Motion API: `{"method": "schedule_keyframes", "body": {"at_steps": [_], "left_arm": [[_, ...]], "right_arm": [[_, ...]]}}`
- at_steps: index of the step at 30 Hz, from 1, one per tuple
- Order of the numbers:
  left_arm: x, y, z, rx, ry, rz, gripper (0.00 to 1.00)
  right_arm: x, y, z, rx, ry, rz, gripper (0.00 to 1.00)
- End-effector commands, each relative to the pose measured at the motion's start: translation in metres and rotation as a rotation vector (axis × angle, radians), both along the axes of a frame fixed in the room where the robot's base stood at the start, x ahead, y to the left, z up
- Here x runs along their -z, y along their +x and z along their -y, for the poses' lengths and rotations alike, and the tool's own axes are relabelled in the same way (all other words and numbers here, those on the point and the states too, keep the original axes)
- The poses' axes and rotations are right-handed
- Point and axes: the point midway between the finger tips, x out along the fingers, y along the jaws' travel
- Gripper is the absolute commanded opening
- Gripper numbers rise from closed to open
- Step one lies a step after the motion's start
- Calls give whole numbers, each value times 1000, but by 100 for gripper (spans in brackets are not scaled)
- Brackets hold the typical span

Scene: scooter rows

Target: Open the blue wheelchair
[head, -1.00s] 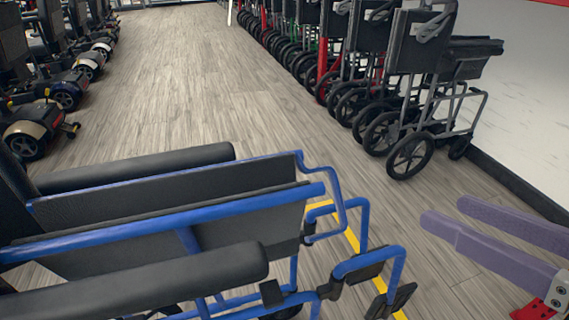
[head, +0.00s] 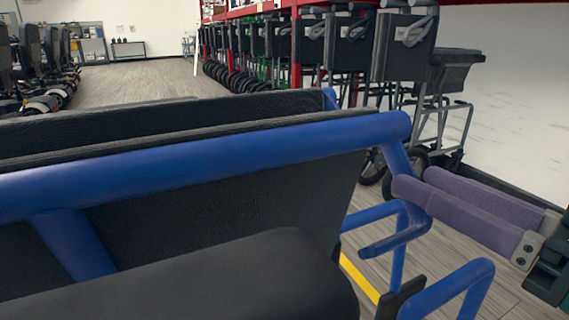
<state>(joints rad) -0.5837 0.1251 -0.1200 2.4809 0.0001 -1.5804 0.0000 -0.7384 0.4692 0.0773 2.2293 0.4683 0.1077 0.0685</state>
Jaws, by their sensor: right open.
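The blue wheelchair (head: 210,165) fills the lower left and middle of the head view, very close to the camera. Its blue side tubes run across the picture, with dark upright panels set close together between them. A black armrest pad (head: 230,275) lies nearest, and blue front tubes bend down at the right. My right gripper (head: 415,182) comes in from the right with two purple fingers apart. Its fingertips overlap the blue tubing below the front end of the rail; I cannot tell if they touch it. My left gripper is not in view.
Several dark folded wheelchairs (head: 405,45) stand in a row at the back right, along a white wall (head: 520,100). Scooters (head: 45,100) stand at the far left. The wooden aisle (head: 140,82) behind is clear.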

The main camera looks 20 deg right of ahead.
Motion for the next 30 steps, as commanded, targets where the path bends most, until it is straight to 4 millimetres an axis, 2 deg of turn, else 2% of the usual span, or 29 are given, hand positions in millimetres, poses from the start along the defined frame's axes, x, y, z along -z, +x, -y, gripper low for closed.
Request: {"method": "schedule_keyframes", "body": {"at_steps": [6,12,24,30], "left_arm": [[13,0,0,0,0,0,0],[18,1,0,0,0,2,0],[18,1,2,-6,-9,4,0],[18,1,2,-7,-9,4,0]], "right_arm": [[1,36,-8,1,0,6,53],[1,56,-12,0,1,3,53],[0,62,-14,0,0,-1,53],[0,62,-14,0,-1,-1,32]]}}
